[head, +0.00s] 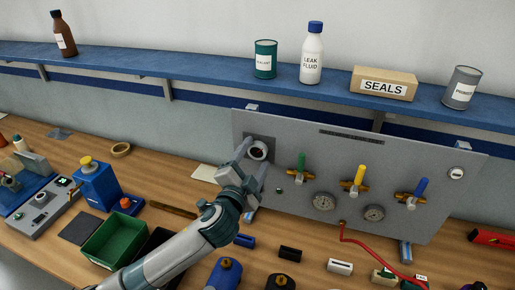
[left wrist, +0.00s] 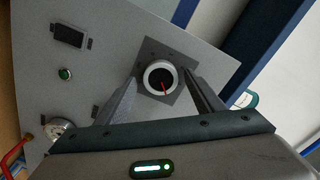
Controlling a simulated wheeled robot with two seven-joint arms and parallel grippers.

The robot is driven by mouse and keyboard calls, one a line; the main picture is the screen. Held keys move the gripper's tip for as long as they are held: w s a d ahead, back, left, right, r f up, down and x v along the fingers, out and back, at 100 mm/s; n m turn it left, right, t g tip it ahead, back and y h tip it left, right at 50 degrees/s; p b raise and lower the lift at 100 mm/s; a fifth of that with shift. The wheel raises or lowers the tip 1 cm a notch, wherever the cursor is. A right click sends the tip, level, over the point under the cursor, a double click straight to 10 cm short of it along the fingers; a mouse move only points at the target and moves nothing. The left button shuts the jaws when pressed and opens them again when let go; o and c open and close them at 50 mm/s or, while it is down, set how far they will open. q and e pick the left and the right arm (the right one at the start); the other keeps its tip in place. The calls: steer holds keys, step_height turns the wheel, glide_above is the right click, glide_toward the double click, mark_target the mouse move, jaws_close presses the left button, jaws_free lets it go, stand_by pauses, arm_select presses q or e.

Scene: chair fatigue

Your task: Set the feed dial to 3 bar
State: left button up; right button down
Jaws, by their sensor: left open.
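The feed dial (head: 258,151) is a round knob with a white rim and dark face at the upper left of the grey panel (head: 400,150). In the left wrist view the dial (left wrist: 160,79) shows a red pointer on its dark face; its scale is too small to read. My left gripper (head: 254,165) is open at the dial. Its two fingers (left wrist: 162,86) stand on either side of the knob in the left wrist view, and I cannot tell whether they touch it. My right gripper is not in view.
Green (head: 301,168), yellow (head: 359,180) and blue (head: 418,193) valve handles stand to the dial's right. Two gauges (head: 324,202) sit below them. A red hose (head: 370,248) hangs from the panel. A green bin (head: 112,238) and small parts crowd the bench.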

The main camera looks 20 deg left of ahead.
arm_select(q)
steer(key=shift+w, duration=0.2)
steer(key=shift+s+r, duration=0.1)
steer(key=shift+s, duration=0.05)
steer(key=c, duration=1.1)
steer(key=shift+o, duration=0.2)
steer(key=shift+n, duration=0.4)
steer(key=n+b, duration=0.1)
steer(key=n, duration=0.7)
